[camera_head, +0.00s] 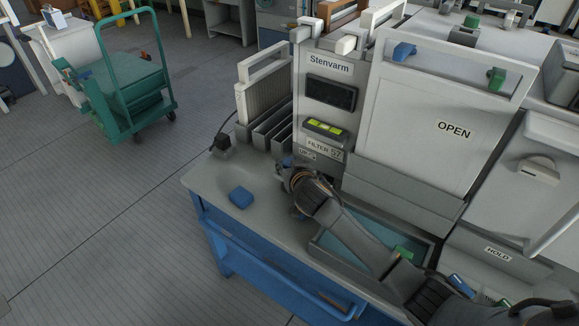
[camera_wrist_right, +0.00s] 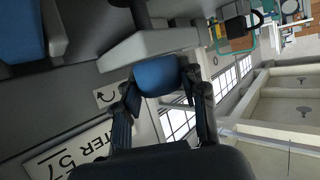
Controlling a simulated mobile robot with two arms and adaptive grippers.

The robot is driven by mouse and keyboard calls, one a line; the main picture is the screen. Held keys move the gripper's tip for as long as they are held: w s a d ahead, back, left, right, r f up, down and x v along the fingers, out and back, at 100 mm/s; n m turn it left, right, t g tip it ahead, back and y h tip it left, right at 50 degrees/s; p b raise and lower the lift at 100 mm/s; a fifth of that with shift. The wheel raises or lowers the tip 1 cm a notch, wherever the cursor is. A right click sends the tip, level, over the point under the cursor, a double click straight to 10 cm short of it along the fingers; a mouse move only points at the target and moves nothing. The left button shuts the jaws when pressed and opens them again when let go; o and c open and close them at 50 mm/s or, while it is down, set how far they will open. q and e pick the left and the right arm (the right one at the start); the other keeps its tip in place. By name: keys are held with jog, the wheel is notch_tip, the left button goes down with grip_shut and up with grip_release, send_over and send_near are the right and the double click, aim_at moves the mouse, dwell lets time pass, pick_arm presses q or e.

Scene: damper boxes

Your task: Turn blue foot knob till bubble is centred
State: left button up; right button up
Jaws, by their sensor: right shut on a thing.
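The blue foot knob (camera_wrist_right: 157,75) sits between the two dark fingers of my right gripper (camera_wrist_right: 165,98) in the right wrist view, and the fingers close on it from both sides. In the head view my right gripper (camera_head: 290,168) is at the lower front of the grey Stenvarm unit (camera_head: 325,65), and the knob is mostly hidden there. The yellow-green level vial (camera_head: 325,127) is on the unit's front, above the FILTER 57 label (camera_head: 323,148). Dark marks show in the vial, but the bubble's exact place is too small to tell. My left gripper is not in view.
A loose blue block (camera_head: 241,197) lies on the grey bench top (camera_head: 215,178), left of my right arm. A shallow teal tray (camera_head: 345,246) lies under that arm. The OPEN panel (camera_head: 440,110) stands to the right. A green trolley (camera_head: 125,85) stands on the floor, back left.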

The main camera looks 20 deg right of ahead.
jog(key=shift+m+h+b, duration=0.45)
jog(key=shift+m+h, duration=0.35)
jog(key=shift+h, duration=0.2)
jog(key=shift+r, duration=0.1)
jog(key=o, duration=1.2)
jog(key=shift+c, duration=0.2)
jog(key=shift+s, duration=0.1)
jog(key=shift+s+a, duration=0.15)
jog(key=shift+s, duration=0.1)
jog(key=v, duration=1.1)
jog(key=shift+r, duration=0.2)
